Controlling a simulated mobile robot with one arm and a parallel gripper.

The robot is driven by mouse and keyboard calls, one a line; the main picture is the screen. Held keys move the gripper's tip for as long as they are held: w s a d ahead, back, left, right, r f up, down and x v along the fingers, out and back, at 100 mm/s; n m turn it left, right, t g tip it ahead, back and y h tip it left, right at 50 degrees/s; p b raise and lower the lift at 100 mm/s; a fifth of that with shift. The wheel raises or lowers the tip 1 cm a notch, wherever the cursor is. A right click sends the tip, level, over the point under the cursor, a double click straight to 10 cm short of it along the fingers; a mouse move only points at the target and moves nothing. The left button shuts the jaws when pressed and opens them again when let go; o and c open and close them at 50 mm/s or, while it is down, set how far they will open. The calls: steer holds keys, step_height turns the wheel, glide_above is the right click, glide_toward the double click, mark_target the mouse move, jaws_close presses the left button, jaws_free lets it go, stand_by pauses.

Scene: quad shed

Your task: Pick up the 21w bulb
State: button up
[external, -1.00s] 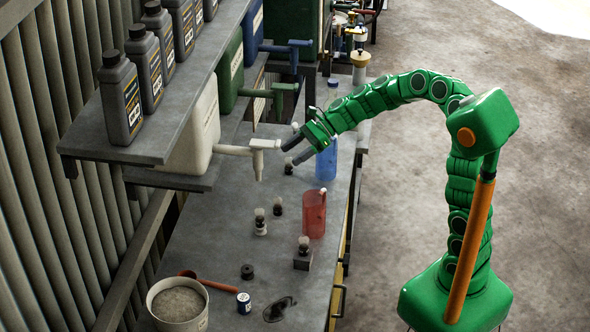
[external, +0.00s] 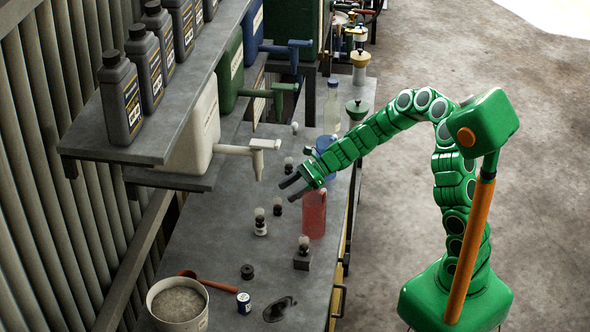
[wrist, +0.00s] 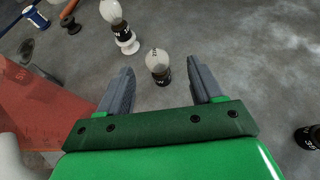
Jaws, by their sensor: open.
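My gripper (external: 288,190) is open and empty, apart from that bulb. Another bulb on a white base (external: 260,224) stands beside it, also in the wrist view (wrist: 115,22). A further bulb (external: 303,246) sits on a dark block.
Another dark-based bulb (external: 288,166) stands behind. The bench's wall side is mostly clear.

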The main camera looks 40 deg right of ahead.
mark_target(279, 199)
steer(key=shift+x, duration=1.5)
steer(key=shift+s+x, duration=0.2)
steer(key=shift+x, duration=1)
steer(key=shift+f+x, duration=0.25)
steer(key=shift+x, duration=0.95)
steer(key=shift+d, duration=0.1)
steer(key=c, duration=1.1)
steer(key=shift+r, duration=0.1)
